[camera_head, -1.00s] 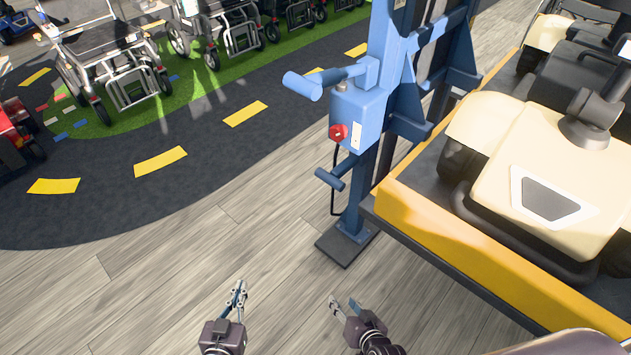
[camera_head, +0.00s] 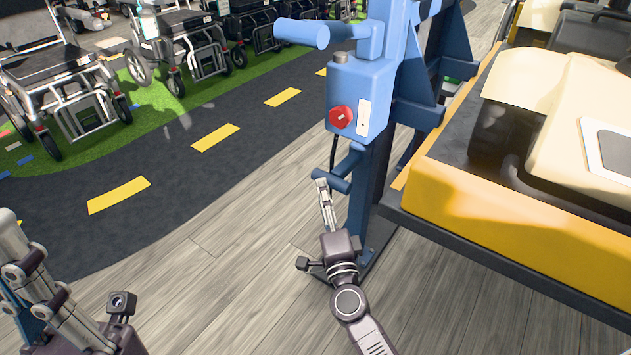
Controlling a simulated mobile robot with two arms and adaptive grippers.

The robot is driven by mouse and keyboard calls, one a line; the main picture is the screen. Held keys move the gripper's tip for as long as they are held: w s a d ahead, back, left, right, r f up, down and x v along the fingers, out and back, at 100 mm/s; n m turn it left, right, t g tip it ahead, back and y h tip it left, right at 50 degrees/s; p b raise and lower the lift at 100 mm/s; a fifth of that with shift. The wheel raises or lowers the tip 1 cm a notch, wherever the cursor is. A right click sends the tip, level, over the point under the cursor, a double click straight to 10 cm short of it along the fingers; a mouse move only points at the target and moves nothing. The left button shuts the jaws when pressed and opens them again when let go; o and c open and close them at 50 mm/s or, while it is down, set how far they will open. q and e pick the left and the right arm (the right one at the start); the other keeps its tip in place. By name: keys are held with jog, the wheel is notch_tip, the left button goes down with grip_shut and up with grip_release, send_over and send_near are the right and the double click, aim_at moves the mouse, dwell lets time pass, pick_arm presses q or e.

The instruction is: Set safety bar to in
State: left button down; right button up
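A blue lift post (camera_head: 372,190) stands upright in the middle of the view. A thick blue bar (camera_head: 303,33) sticks out to the left near its top, and a shorter blue bar (camera_head: 331,181) sticks out lower down. I cannot tell which is the safety bar. My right gripper (camera_head: 323,187) points up at the lower bar, its tips overlapping that bar in the picture. Contact is unclear, and the fingers are seen nearly edge-on. My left gripper (camera_head: 12,232) is at the lower left, partly cut off by the frame and away from the post.
A blue control box (camera_head: 358,90) with a red knob (camera_head: 341,117) is on the post. A yellow-edged platform (camera_head: 470,215) carrying a cream vehicle (camera_head: 560,120) is to the right. Scooters and wheelchairs (camera_head: 65,90) stand at the back left. The wood floor (camera_head: 200,270) between my grippers is clear.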

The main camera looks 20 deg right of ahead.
aim_at(319, 176)
jog(key=w, duration=0.4)
jog(key=w+r, duration=0.1)
jog(key=w, duration=0.1)
jog(key=shift+w+d+b, duration=0.3)
jog(key=shift+d+b, duration=0.05)
jog(key=shift+b, duration=0.05)
grip_shut()
